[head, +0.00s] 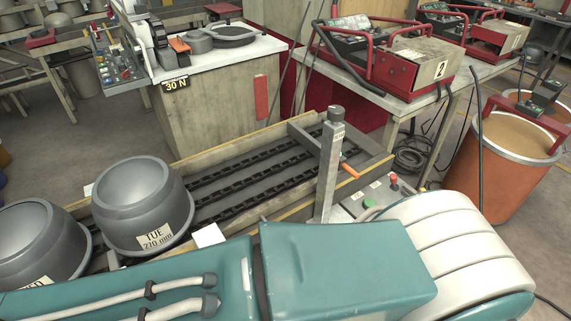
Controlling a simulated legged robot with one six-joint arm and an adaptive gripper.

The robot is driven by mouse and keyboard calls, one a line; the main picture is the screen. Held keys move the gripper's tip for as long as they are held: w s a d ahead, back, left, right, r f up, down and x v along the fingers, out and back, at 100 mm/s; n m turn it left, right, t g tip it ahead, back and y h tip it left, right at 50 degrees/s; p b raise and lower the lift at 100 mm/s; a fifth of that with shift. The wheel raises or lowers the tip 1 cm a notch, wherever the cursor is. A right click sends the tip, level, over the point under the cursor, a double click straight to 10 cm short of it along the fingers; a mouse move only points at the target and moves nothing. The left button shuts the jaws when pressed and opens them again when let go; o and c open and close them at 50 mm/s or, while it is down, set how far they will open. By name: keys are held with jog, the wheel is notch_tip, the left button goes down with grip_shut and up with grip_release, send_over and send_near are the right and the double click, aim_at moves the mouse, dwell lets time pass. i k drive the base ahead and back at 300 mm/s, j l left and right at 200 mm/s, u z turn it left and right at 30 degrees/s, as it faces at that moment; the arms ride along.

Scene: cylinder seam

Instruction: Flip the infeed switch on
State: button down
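A grey control panel (352,206) stands at the right end of the conveyor, in the middle right of the head view. It carries a red button (393,180), a green button (369,204) and small pale labels. My arm hides its lower part. I cannot tell which part is the infeed switch or how it is set. An orange-tipped lever (348,170) sticks out beside a grey upright post (329,165) near the panel. My teal and white arm crosses the foreground. My gripper is not in view.
Two grey domes (145,205) sit on the left of the chain conveyor (265,170); the nearer-right one is labelled TUE 270 mm. A bench (215,100) stands behind. Red-framed machines (390,55) sit on a table at back right. An orange bin (500,170) stands right.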

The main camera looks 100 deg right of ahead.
aim_at(394, 187)
jog(key=z, duration=4.55)
jog(key=i+l, duration=0.75)
